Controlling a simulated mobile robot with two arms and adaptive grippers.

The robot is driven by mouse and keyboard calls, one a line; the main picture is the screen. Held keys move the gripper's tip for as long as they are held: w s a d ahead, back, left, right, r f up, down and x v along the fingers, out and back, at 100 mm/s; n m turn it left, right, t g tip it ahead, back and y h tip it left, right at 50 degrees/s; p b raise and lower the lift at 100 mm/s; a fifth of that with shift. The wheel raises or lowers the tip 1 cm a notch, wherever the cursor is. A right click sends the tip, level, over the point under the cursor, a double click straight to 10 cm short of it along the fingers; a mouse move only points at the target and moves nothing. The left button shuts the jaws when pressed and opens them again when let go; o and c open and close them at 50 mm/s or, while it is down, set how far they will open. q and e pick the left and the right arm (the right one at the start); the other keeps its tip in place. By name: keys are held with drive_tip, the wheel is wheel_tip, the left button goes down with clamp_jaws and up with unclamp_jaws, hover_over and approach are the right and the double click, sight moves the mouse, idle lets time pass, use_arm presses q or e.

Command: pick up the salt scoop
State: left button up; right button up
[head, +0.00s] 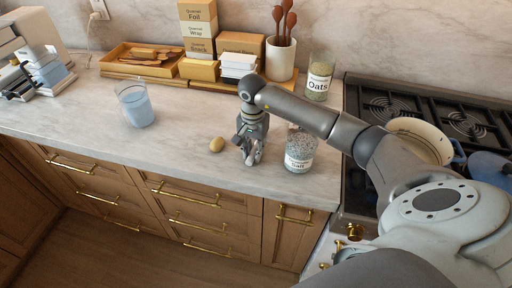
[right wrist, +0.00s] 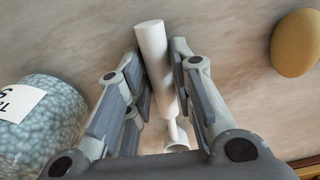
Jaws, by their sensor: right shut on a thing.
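The salt scoop (right wrist: 152,55) is white, with a thick round handle, a thin neck and a small bowl end. In the right wrist view it lies lengthwise between the fingers of my right gripper (right wrist: 156,62), which is shut on its handle. In the head view my right gripper (head: 250,155) points down just above the counter, and its fingers mostly hide the scoop. The salt jar (head: 299,150), clear with speckled contents and a white label, stands close to the right of the gripper. It also shows at the left in the right wrist view (right wrist: 40,130). My left gripper is not in view.
A small tan egg-like object (head: 216,145) lies left of the gripper. A glass of bluish liquid (head: 135,104) stands farther left. The oats jar (head: 319,77), utensil crock (head: 281,60) and boxes (head: 198,70) line the back. The stove with a pot (head: 420,140) is right.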

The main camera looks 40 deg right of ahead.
drive_tip(key=shift+w+r+b, duration=0.1)
drive_tip(key=shift+r+b, duration=0.6)
use_arm(q)
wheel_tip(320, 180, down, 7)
drive_tip(key=b, duration=0.5)
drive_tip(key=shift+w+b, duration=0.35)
drive_tip(key=shift+b, duration=0.05)
use_arm(e)
drive_tip(key=s+r, duration=1.1)
drive_tip(key=s, duration=0.3)
drive_tip(key=shift+a+r, duration=0.35)
drive_tip(key=o, duration=0.3)
clamp_jaws()
